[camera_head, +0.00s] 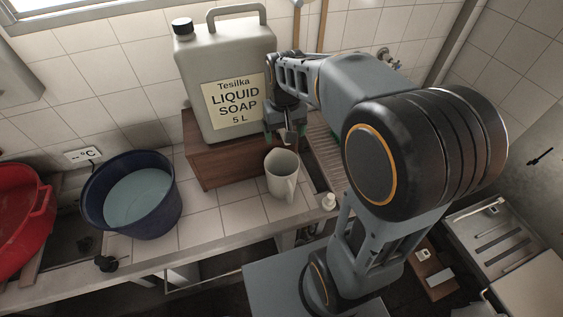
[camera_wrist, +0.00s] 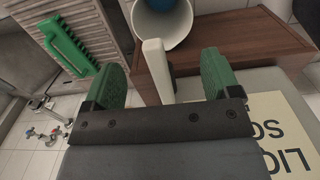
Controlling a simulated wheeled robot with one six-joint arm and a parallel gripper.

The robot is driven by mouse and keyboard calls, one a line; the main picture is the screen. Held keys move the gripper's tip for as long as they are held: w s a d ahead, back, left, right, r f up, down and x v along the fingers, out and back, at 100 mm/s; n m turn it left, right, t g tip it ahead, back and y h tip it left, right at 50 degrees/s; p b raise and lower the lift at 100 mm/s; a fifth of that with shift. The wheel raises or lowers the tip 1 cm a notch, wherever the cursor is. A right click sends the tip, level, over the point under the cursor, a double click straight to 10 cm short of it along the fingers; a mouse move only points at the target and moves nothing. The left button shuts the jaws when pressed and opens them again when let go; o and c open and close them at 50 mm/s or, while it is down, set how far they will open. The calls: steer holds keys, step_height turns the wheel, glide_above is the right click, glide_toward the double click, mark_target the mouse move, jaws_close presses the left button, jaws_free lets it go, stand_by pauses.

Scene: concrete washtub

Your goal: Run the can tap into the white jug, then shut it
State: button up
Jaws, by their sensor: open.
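The grey soap can (camera_head: 228,75), labelled "Tesilka LIQUID SOAP 5 L", stands upright on a brown wooden box (camera_head: 222,165). The white jug (camera_head: 282,175) stands upright on the tiled counter by the box's right end. In the wrist view the jug's mouth (camera_wrist: 165,40) shows at the top, with blue inside it. My gripper (camera_head: 285,137) is above the jug, at the can's right side. In the wrist view its green fingers (camera_wrist: 160,68) are apart, with a pale bar (camera_wrist: 157,70) between them that looks like the tap lever. The spout is hidden, and I cannot tell whether soap runs.
A dark blue bucket (camera_head: 132,195) of water and a red basin (camera_head: 22,215) stand to the left. A green brush (camera_wrist: 68,48) lies on the ribbed drainboard (camera_wrist: 95,20). Bare tiles lie between bucket and jug.

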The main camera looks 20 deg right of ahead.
steer(key=shift+r, duration=0.15)
step_height(320, 180, up, 7)
steer(key=p, duration=0.6)
stand_by(0.4)
steer(key=shift+f, duration=0.55)
steer(key=s+t+b, duration=0.2)
steer(key=s+t, duration=0.2)
steer(key=s, duration=0.7)
steer(key=shift+r+t, duration=0.25)
steer(key=shift+t, duration=0.15)
steer(key=shift+s, duration=0.1)
